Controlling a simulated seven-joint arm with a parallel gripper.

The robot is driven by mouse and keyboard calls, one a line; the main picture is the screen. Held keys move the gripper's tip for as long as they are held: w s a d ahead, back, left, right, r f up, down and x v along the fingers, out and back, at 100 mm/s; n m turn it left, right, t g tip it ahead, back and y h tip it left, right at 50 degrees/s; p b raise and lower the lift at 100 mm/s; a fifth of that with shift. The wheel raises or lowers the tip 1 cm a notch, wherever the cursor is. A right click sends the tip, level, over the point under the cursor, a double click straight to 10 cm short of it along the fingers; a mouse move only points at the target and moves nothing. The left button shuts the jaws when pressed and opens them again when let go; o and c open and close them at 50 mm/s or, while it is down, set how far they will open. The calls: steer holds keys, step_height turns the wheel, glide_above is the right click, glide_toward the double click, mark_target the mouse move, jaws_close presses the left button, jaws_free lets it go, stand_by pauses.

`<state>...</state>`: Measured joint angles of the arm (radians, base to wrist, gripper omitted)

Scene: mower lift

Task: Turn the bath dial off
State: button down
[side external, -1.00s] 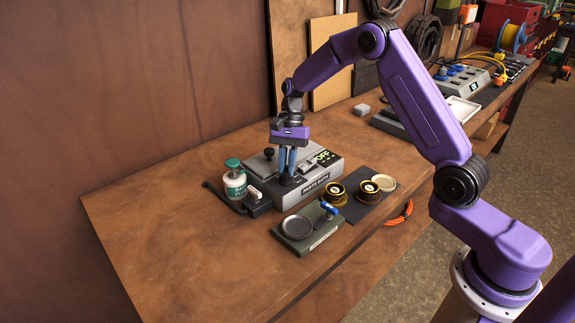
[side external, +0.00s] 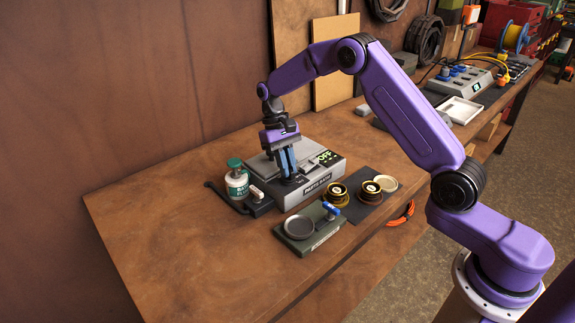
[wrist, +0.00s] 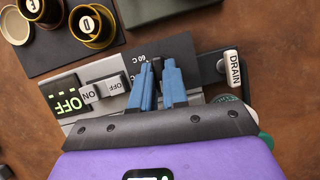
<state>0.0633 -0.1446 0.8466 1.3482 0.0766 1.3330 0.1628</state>
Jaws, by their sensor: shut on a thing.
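The grey parts bath (side external: 323,184) stands on the wooden bench, and its display (side external: 326,157) reads OFF. The display also reads OFF in the wrist view (wrist: 65,103), beside a switch (wrist: 103,89) marked ON and OFF. My gripper (side external: 289,177) is tilted over the front of the bath, with its blue fingers down at the dark dial panel. In the wrist view, my gripper (wrist: 160,68) is nearly closed beside a "60 C" mark. It is shut on the dial, which the fingers almost wholly hide.
A white DRAIN handle (wrist: 233,68) is close to the fingers. A green-capped jar (side external: 237,182) stands left of the bath. A green stand with a round dish (side external: 299,227) and a blue handle sits in front. Brass cups (side external: 337,196) are on the right. The bench's left side is clear.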

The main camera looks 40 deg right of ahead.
steer(key=shift+f+n, duration=0.2)
steer(key=shift+n, duration=0.4)
steer(key=c, duration=1.1)
jaws_free()
steer(key=shift+c, duration=0.2)
steer(key=shift+r, duration=0.15)
steer(key=v, duration=1.1)
steer(key=shift+w+a+r, duration=0.25)
steer(key=shift+a+r, duration=0.05)
steer(key=shift+r, duration=0.05)
step_height(320, 180, up, 12)
glide_above(291, 170)
steer(key=shift+f, duration=0.15)
stand_by(0.9)
